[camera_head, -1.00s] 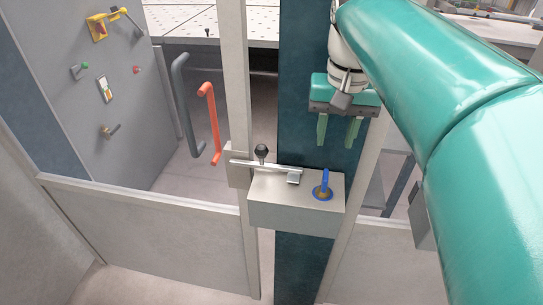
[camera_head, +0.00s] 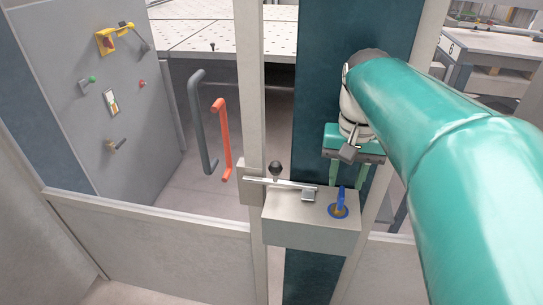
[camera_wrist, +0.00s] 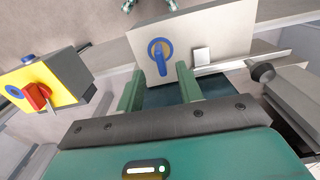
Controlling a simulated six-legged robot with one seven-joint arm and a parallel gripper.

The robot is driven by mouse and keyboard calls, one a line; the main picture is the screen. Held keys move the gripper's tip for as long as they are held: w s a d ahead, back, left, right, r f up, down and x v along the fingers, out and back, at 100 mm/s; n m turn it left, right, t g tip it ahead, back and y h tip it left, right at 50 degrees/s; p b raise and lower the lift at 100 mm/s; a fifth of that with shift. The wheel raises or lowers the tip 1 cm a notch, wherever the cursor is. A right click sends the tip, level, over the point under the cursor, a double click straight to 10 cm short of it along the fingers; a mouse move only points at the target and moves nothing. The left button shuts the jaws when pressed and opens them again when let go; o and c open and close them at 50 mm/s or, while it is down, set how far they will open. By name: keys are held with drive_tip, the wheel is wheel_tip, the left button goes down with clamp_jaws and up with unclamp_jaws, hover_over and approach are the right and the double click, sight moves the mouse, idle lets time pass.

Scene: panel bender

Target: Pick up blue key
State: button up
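The blue key (camera_head: 341,203) stands upright in a round lock on top of a grey box (camera_head: 310,233). In the wrist view the blue key (camera_wrist: 160,58) shows with its blue ring, just beyond and between the fingertips. My gripper (camera_head: 347,180) has two green fingers pointing down, behind and slightly above the key in the head view.
A latch bar with a black knob (camera_head: 276,168) lies beside the key on the box. A red handle (camera_head: 222,140) and grey handle (camera_head: 203,120) are left of the post. A yellow switch with a red knob (camera_wrist: 38,96) shows left in the wrist view. Fence panels stand around.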

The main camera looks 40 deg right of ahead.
sight(342, 192)
wheel_tip(342, 192, down, 5)
drive_tip(key=shift+w+f, duration=0.1)
drive_tip(key=shift+f, duration=0.05)
clamp_jaws()
